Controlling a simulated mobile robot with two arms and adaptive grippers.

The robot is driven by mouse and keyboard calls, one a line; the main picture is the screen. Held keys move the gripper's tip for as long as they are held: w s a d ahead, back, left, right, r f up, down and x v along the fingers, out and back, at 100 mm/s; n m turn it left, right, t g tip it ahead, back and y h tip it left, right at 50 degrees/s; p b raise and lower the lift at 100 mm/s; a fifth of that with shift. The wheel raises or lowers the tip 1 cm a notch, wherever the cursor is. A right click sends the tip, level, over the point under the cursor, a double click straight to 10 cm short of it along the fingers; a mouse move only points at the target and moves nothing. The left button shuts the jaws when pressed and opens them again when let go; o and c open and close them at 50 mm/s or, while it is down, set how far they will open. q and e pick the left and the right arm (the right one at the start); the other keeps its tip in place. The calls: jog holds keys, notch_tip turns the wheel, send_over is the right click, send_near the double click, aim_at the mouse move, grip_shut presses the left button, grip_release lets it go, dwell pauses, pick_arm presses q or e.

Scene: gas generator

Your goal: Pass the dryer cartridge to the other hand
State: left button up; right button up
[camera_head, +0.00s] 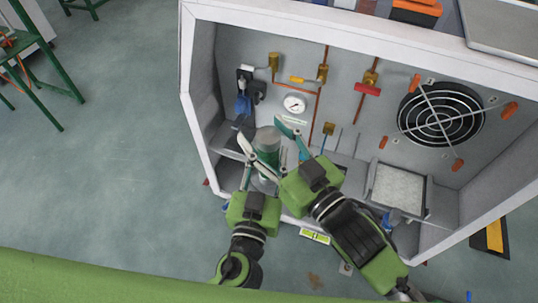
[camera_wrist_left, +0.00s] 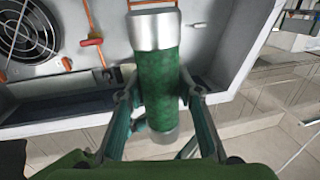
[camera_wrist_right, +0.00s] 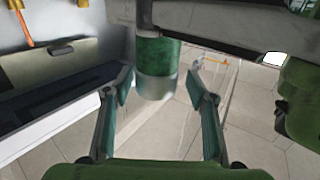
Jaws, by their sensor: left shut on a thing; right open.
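The dryer cartridge is a green cylinder with a silver cap (camera_head: 267,146). My left gripper (camera_wrist_left: 161,92) is shut on its green body; the cartridge (camera_wrist_left: 160,65) stands nearly along the fingers in the left wrist view. My right gripper (camera_wrist_right: 159,84) is open. In the right wrist view the cartridge's green part and pale end (camera_wrist_right: 157,72) show between and just beyond its fingertips, with a visible gap on either side. In the head view both grippers meet around the cartridge in front of the cabinet, so the fingers partly overlap it.
The open white cabinet (camera_head: 188,100) holds a gauge (camera_head: 294,103), copper pipes with valves, a round black fan (camera_head: 440,115) and a white filter panel (camera_head: 398,188). Its walls and front edge lie close to both arms. The floor at left is clear; a green-legged stand (camera_head: 45,75) is farther off.

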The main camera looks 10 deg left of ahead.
jog(key=v, duration=0.7)
jog(key=shift+d+f, duration=0.1)
jog(key=w+d+f+t+h, duration=0.1)
jog(key=w+d+f+h, duration=0.2)
jog(key=w+d+f, duration=0.35)
jog(key=s+d+f+m+g+h, duration=0.1)
jog(key=d+f+m+g+h, duration=0.35)
jog(key=f, duration=1.25)
jog(key=d+f+n+h, duration=0.15)
jog(key=d+f, duration=0.55)
jog(key=f, duration=1)
jog(key=s+d+f+m+g+h, duration=0.15)
jog(key=s+d+f, duration=0.25)
jog(key=s+f, duration=0.5)
jog(key=s+f+g, duration=0.2)
jog(key=s+f, duration=0.3)
jog(key=s, duration=0.4)
jog(key=s+d+f+m+g+h, duration=0.1)
jog(key=s+f+g, duration=0.2)
jog(key=s+f, duration=0.3)
jog(key=s+f+g, duration=0.2)
jog(key=s+f, duration=0.4)
jog(key=s, duration=0.7)
jog(key=shift+d+f+g, duration=0.25)
jog(key=shift+d+g, duration=0.05)
jog(key=shift+s, duration=0.1)
